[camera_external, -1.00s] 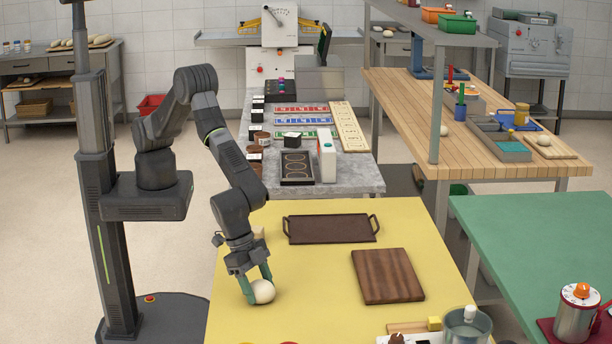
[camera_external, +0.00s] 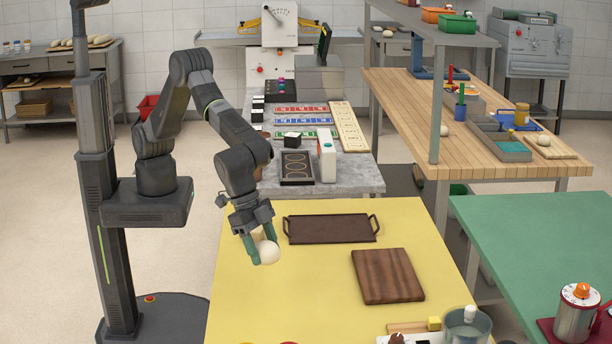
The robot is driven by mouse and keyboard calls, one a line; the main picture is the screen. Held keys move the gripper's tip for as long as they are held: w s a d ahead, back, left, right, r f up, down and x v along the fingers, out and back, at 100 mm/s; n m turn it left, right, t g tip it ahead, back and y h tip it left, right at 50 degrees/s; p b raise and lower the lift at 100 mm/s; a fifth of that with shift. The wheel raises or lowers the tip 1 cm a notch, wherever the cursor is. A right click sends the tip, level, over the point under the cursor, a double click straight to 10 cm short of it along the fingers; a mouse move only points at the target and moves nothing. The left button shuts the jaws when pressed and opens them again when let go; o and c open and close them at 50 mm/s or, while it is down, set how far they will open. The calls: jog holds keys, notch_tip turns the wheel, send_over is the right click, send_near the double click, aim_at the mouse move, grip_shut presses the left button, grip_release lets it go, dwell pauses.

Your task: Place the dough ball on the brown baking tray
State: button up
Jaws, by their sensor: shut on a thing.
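The dough ball (camera_external: 268,252) is pale cream and round. My gripper (camera_external: 262,250) is shut on it, with its green fingers on either side. The ball appears held above the yellow table, left of and nearer the camera than the tray. The brown baking tray (camera_external: 331,230) is dark brown and rectangular with a handle at each short end. It lies flat and empty at the far side of the yellow table.
A wooden cutting board (camera_external: 387,276) lies right of the gripper on the yellow table (camera_external: 310,305). A metal pot (camera_external: 466,328) stands at the near right. A grey counter (camera_external: 350,180) with boxes and panels adjoins behind. The table's left and middle are mostly clear.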

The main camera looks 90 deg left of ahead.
jog(key=w+a+n+b, duration=0.1)
jog(key=w+a+b, duration=0.1)
jog(key=w+a, duration=1.3)
jog(key=n, duration=0.2)
send_over(333, 229)
jog(key=s, duration=0.1)
jog(key=shift+y, duration=0.4)
jog(key=f, duration=0.3)
jog(key=f+b, duration=0.1)
jog(key=f, duration=0.1)
jog(key=shift+s+a, duration=0.15)
jog(key=shift+a, duration=0.25)
jog(key=shift+t, duration=0.3)
jog(key=shift+f, duration=2.25)
jog(key=shift+f, duration=0.15)
jog(key=o, duration=1)
jog(key=shift+c, duration=0.2)
